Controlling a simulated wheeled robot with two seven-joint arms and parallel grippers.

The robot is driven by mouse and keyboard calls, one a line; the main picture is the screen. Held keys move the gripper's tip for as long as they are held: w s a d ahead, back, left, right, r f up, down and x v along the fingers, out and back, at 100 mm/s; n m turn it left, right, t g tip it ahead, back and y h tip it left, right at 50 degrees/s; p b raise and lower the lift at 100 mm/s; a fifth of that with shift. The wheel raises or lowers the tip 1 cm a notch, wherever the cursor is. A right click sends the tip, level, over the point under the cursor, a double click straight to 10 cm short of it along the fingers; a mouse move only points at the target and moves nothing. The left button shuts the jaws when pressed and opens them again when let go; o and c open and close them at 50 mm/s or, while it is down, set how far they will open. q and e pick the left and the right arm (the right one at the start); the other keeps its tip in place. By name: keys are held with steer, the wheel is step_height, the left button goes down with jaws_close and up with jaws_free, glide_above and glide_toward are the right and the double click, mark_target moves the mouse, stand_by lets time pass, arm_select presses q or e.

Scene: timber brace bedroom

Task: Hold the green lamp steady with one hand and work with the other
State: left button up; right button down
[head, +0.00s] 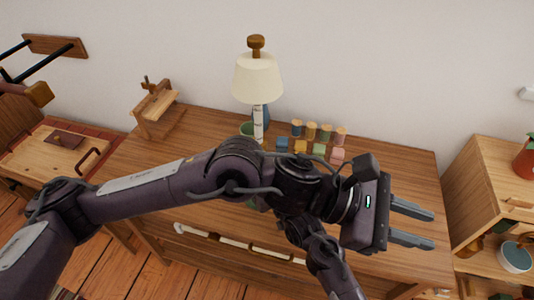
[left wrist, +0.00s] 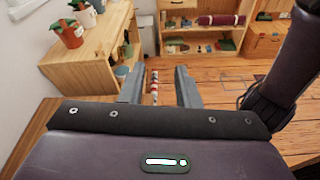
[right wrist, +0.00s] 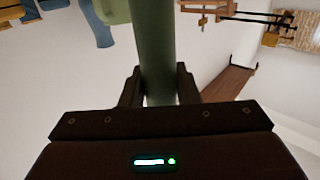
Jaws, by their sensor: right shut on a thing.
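In the right wrist view, my right gripper (right wrist: 159,90) is shut on the green lamp's upright green stem (right wrist: 154,45). A paler green part (right wrist: 114,10) shows beside the stem at the top edge. In the head view my left arm hides the right gripper and most of the green lamp; a small green part (head: 247,129) shows above my left arm. My left gripper (head: 412,225) is open and empty over the right part of the dresser. Its two fingers (left wrist: 159,88) stand apart in the left wrist view, with nothing held.
A cream-shaded lamp (head: 257,78) with a wooden knob stands at the dresser's back. A wooden stand (head: 157,108) is at the back left. The dresser top (head: 390,175) is clear at right. A wooden cabinet (head: 475,185) stands beyond.

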arm_select(q)
steer(key=w+a+f+m+t+y, duration=0.3)
steer(key=w+a+f+m+y, duration=0.3)
steer(key=m+y, duration=0.25)
steer(key=w+a+r+m+t+y, duration=0.1)
steer(key=w+a+r+t+y, duration=0.5)
steer(key=w+a+r+y, duration=0.45)
steer(key=w+a+f+h, duration=0.1)
steer(key=f, duration=0.3)
steer(key=w+a+f+h, duration=0.1)
steer(key=w+f, duration=0.1)
steer(key=f, duration=0.2)
steer(key=w+a+f+h, duration=0.1)
steer(key=a+f, duration=0.1)
steer(key=f, duration=0.2)
steer(key=shift+w+f, duration=0.2)
steer(key=shift+w, duration=0.1)
jaws_close()
